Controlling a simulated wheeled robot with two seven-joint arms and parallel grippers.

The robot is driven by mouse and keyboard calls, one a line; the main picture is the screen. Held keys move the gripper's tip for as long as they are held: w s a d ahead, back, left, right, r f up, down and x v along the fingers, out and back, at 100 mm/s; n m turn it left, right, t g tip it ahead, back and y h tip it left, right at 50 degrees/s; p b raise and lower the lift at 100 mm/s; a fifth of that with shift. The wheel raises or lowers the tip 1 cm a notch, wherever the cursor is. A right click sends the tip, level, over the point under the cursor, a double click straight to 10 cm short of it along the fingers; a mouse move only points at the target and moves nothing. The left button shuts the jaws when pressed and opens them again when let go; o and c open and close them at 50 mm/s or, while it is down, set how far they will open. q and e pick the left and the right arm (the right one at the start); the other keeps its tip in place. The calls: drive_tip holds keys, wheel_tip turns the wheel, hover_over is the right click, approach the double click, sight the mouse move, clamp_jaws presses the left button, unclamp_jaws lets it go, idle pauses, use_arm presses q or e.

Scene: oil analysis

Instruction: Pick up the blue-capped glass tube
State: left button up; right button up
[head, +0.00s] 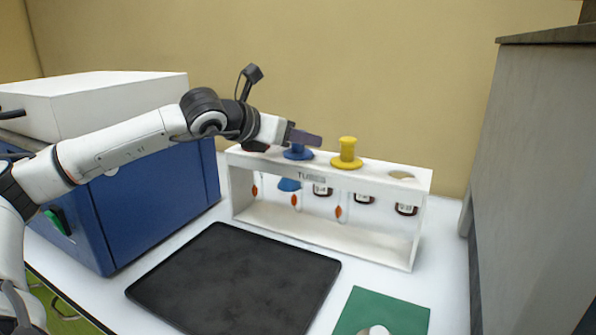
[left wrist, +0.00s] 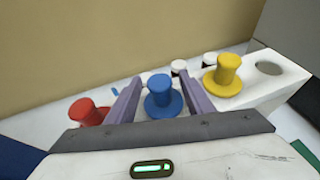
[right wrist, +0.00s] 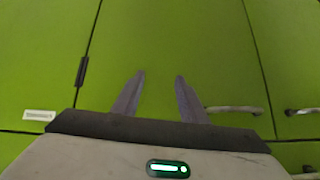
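The blue cap (head: 298,152) of the glass tube sits in the white rack marked TUBES (head: 408,240), with the tube's thin glass body (head: 296,196) hanging below the rack's top. My left gripper (head: 305,138) is at this cap. In the left wrist view the blue cap (left wrist: 160,92) stands between the two open fingers of the left gripper (left wrist: 158,88), with gaps on both sides. My right gripper (right wrist: 161,90) is open and empty, facing green cabinet doors (right wrist: 180,45).
A yellow cap (head: 347,152) stands right of the blue one, and a red cap (left wrist: 88,112) left of it. An empty hole (head: 401,175) is at the rack's right end. A black tray (head: 235,280), a green mat (head: 385,312) and a blue machine (head: 150,195) are nearby.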

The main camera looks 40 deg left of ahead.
use_arm(q)
drive_tip(key=shift+r, duration=0.1)
clamp_jaws()
